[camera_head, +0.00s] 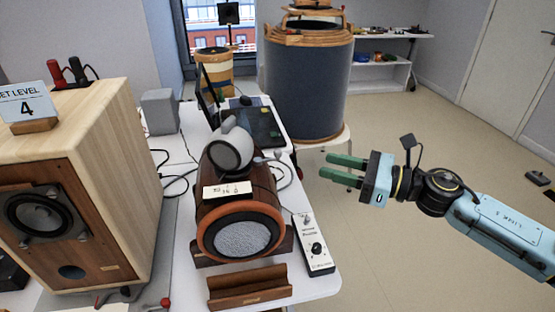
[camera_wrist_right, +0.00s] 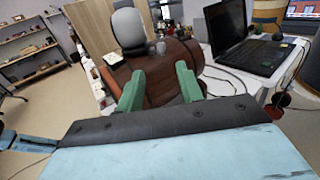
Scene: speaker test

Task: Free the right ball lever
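The wooden drum-shaped speaker (camera_head: 212,213) lies on the white table with its round grey front toward me. A grey rounded pod (camera_head: 231,150) sits on top of it. A small grey knob (camera_head: 278,154), which looks like the right ball lever, shows at the pod's right side. It also seems to show in the right wrist view (camera_wrist_right: 160,47), but is too small to tell its catch. My right gripper (camera_head: 326,168) is open and empty, in the air to the right of the speaker, apart from it. Its green fingers (camera_wrist_right: 158,82) frame the drum in the wrist view. My left gripper is not in view.
A large wooden box speaker (camera_head: 120,150) stands at left with a level sign (camera_head: 27,103). A control strip (camera_head: 314,245) and a wooden cradle (camera_head: 250,287) lie near the speaker. A laptop (camera_wrist_right: 240,42) and loose cables lie behind. A big drum (camera_head: 305,90) stands further back.

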